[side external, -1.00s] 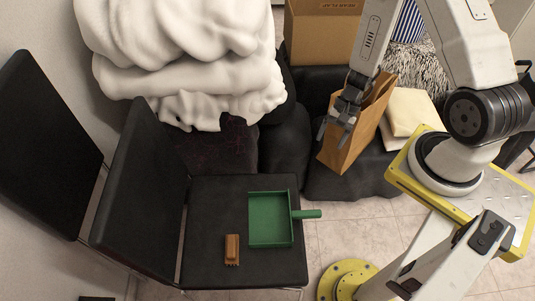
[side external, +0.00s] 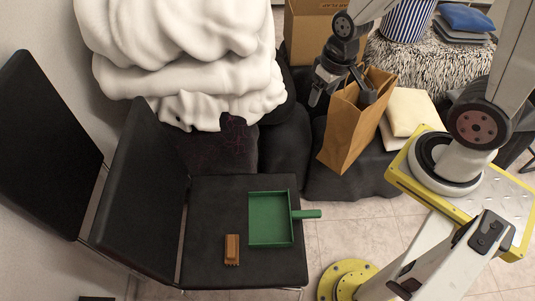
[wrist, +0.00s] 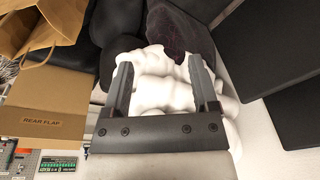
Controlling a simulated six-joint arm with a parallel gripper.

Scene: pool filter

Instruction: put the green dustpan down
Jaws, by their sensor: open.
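The green dustpan (side external: 270,219) lies flat on the seat of the black chair (side external: 216,210), its handle pointing right past the seat's edge. A small brown brush (side external: 232,249) lies on the seat to its left and nearer the front. My gripper (side external: 343,97) is open and empty, above and behind the dustpan, beside the top of the paper bag. In the wrist view my gripper (wrist: 157,57) has its two fingers spread, with white bedding behind them. The dustpan is not in the wrist view.
A brown paper bag (side external: 346,135) stands on a dark seat, with cream cloth (side external: 408,111) to its right. A pile of white bedding (side external: 185,60) stands at the back left. A cardboard box (wrist: 45,109) stands behind. Tiled floor (side external: 345,238) is clear right of the chair.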

